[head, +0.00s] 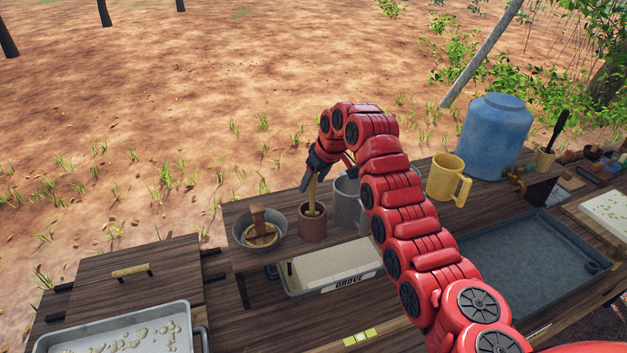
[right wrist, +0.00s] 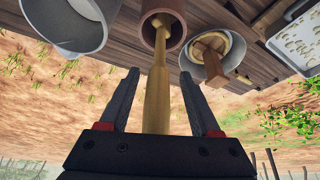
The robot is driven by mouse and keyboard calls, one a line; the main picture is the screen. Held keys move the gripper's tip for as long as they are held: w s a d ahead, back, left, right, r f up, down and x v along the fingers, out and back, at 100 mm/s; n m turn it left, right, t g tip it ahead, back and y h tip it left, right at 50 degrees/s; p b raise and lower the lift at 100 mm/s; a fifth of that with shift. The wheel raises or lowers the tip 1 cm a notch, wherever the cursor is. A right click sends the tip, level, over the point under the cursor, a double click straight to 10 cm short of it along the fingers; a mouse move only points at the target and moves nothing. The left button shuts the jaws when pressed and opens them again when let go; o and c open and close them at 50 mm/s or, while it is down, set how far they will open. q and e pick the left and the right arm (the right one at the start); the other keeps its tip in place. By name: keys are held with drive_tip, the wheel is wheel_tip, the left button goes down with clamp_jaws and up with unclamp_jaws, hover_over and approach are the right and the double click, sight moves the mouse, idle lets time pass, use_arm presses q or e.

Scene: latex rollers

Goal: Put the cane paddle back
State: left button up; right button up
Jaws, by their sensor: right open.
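The cane paddle (head: 314,199) is a tan stick standing nearly upright in a brown cup (head: 313,230) on the raised wooden shelf. In the right wrist view the paddle (right wrist: 157,92) runs from the cup (right wrist: 152,8) down between my fingers. My right gripper (head: 316,181) is open above the cup, at the upper end of the paddle. In the right wrist view its fingers (right wrist: 158,80) stand on either side of the paddle with gaps. My left gripper is not in view.
A grey bowl (head: 236,232) holding a wooden-handled tool (head: 258,218) stands left of the cup. A grey metal jug (head: 343,195) stands close on its right, partly behind my arm. A yellow mug (head: 441,178) and blue barrel (head: 493,137) are farther right. A GROVE trough (head: 350,283) lies below.

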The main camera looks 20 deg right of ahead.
drive_tip(key=shift+r, duration=0.2)
drive_tip(key=b+v, duration=0.6)
drive_tip(key=v, duration=0.5)
drive_tip(key=shift+s+r, duration=0.15)
drive_tip(key=shift+r, duration=0.2)
